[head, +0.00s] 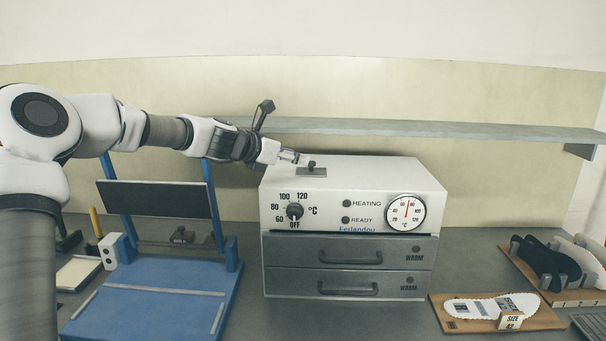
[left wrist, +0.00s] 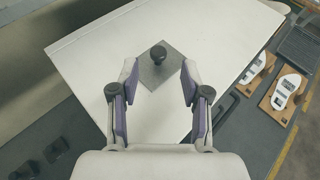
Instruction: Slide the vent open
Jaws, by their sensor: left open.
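The vent is a small grey plate with a dark round knob (head: 312,164) on top of the white heating unit (head: 380,172). In the left wrist view the knob (left wrist: 158,53) stands on the grey plate (left wrist: 166,70), which lies between and just beyond the fingertips. My left gripper (head: 299,158) is open and reaches in from the left, close beside the knob. Its fingers (left wrist: 158,80) are spread and hold nothing. Whether they touch the top is unclear. My right gripper is not in view.
The unit's front has a temperature knob (head: 294,211), a dial (head: 406,214) and two closed drawers (head: 350,250). A grey shelf (head: 430,130) runs behind, above the unit. A blue stand (head: 150,300) is at left. A wooden board with an insole (head: 490,308) lies at right.

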